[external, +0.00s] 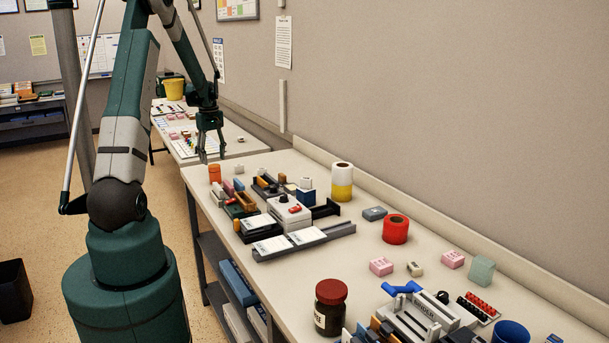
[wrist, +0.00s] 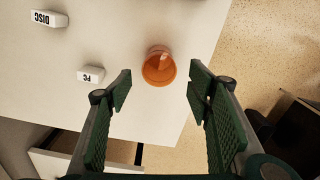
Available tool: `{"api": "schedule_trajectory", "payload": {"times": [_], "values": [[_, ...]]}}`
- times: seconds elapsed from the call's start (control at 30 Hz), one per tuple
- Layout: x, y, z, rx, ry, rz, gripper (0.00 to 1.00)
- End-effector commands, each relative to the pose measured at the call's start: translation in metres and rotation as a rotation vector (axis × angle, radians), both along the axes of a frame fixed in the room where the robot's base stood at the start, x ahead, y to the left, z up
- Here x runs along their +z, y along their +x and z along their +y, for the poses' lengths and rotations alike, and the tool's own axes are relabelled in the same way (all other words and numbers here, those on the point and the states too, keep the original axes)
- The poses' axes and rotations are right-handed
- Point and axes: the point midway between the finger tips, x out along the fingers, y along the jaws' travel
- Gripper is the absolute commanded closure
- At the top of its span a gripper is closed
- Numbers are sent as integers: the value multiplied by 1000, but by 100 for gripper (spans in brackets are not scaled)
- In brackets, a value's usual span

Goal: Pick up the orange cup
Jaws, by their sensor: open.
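The orange cup (external: 215,173) stands upright near the far left corner of the table. In the wrist view the orange cup (wrist: 159,68) shows from above, close to the table's edge, with its open top toward the camera. My gripper (external: 212,158) is above the table's far end, over or just behind the cup. In the wrist view my gripper (wrist: 158,90) is open, with one green-padded finger on each side and nothing between the pads. The cup lies ahead of the fingertips, roughly centred between them, and appears untouched.
White blocks marked PC (wrist: 90,75) and DISC (wrist: 49,18) lie left of the cup in the wrist view. In the external view, organisers and small boxes crowd right of the cup, near a white-and-yellow roll (external: 342,181). A second table (external: 230,141) stands behind.

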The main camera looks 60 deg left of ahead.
Motion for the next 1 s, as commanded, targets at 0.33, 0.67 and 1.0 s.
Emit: {"api": "schedule_trajectory", "payload": {"times": [0.33,0.67,1.0], "values": [[-2,0,0,0,0,0,49],[-31,2,-2,0,0,0,49],[-51,2,-2,0,0,0,49]]}}
